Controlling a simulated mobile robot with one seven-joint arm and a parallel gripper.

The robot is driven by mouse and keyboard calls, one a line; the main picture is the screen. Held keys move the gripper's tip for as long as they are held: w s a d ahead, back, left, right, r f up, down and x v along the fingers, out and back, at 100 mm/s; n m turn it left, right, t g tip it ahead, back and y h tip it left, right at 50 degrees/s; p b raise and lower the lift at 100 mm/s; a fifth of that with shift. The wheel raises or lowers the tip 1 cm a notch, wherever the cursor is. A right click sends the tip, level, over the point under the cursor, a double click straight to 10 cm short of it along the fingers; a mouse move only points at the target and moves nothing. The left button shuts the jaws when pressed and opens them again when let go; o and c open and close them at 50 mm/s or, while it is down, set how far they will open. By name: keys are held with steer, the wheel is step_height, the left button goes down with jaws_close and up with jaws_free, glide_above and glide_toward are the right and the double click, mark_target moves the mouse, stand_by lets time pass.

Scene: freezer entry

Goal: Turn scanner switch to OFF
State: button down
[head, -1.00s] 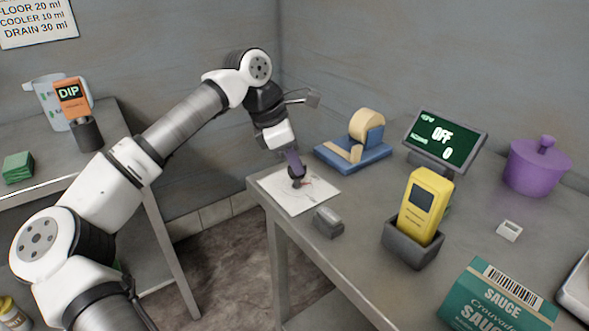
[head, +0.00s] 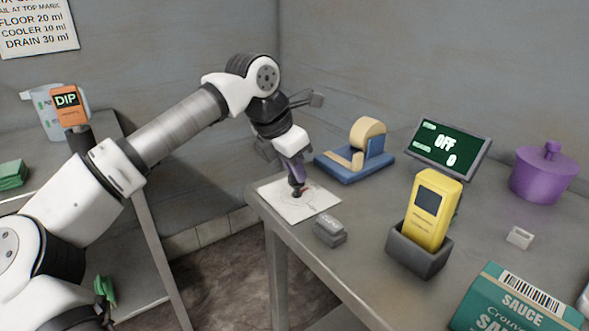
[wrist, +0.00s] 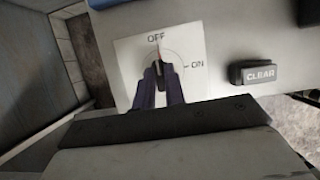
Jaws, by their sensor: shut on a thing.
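The scanner switch is a dial on a white plate (head: 318,207) at the near left corner of the right-hand table. The display screen (head: 445,143) reads OFF and 0.
A grey CLEAR button (head: 330,231) sits right of the plate. A green SAUCE box (head: 510,305) stands at the front right.

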steer(key=c, duration=1.5)
jaws_free()
steer(key=shift+o, duration=0.2)
steer(key=v, duration=1.4)
steer(key=shift+f, duration=0.1)
